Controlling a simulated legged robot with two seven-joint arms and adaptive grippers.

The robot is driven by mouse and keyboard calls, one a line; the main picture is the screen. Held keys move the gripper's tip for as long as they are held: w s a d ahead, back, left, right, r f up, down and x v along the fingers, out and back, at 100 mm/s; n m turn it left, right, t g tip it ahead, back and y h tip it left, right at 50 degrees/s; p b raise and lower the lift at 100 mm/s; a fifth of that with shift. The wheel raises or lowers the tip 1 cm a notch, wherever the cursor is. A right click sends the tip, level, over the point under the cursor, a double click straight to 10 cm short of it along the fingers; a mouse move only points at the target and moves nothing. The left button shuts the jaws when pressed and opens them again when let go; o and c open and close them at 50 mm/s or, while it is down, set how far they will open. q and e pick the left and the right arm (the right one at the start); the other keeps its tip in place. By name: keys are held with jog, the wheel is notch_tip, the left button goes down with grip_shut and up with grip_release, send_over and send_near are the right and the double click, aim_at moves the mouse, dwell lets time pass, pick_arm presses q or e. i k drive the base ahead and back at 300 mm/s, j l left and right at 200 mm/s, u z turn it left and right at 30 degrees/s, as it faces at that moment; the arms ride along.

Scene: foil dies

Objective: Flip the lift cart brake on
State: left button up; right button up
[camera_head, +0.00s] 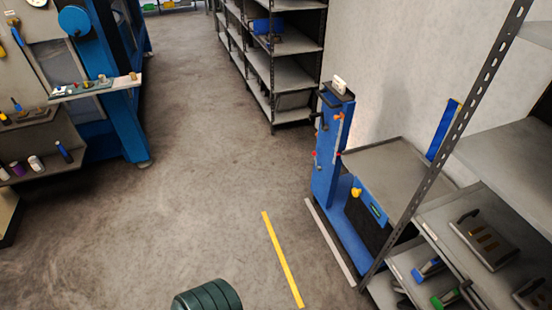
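The lift cart (327,165) stands right of centre by the wall, with a blue upright column and a blue base. Its grey platform (385,165) extends to the right of the column. A small lever with red knobs (338,154) is on the column. A yellow knob (356,191) sits lower, by a blue panel with a green mark. I cannot tell which of these is the brake, or its position. Neither of my grippers is in view.
A metal shelf rack (440,150) stands close at the right, partly in front of the cart. Another rack (285,65) stands behind it. A workbench with a blue frame (122,110) is at the left. Open floor with a yellow line (281,258) lies between.

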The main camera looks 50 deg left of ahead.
aim_at(314, 154)
jog(key=u, duration=1.45)
jog(key=i+j, duration=0.35)
jog(key=i+j+z, duration=0.1)
jog(key=i+j, duration=0.65)
jog(key=j, duration=0.15)
jog(key=i+j+z, duration=0.1)
jog(key=i+j, duration=0.6)
jog(key=j, duration=0.15)
jog(key=i+j+z, duration=0.1)
jog(key=i+j, duration=0.25)
jog(key=j, duration=0.15)
jog(key=i+j, duration=0.35)
jog(key=j+z, duration=0.05)
jog(key=j, duration=0.05)
